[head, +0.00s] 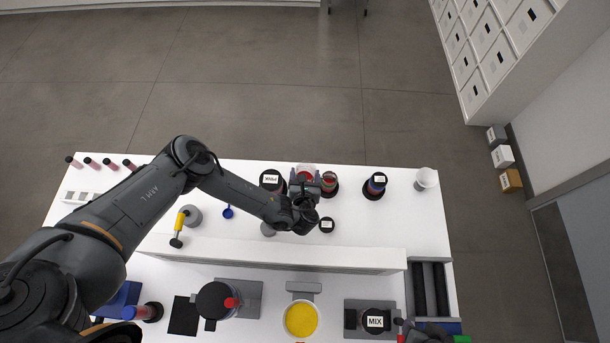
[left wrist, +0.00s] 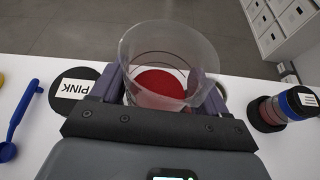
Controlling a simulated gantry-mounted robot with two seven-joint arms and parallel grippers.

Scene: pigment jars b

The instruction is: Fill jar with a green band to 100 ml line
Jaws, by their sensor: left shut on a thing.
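My left gripper (head: 305,188) is shut on a clear, open-topped vessel (left wrist: 170,65) at the back of the white table. In the left wrist view its two fingers grip the vessel's sides. Red material (left wrist: 160,83) shows low inside it. The vessel also shows in the head view (head: 306,170), partly behind the gripper. I cannot make out a green band or a 100 ml line; the fingers and gripper body hide its lower part.
A jar with a blue band (head: 376,184) and a jar with red contents (head: 329,182) stand to the right. A white cup (head: 427,178) stands farther right. A yellow-filled bowl (head: 301,319) is in front.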

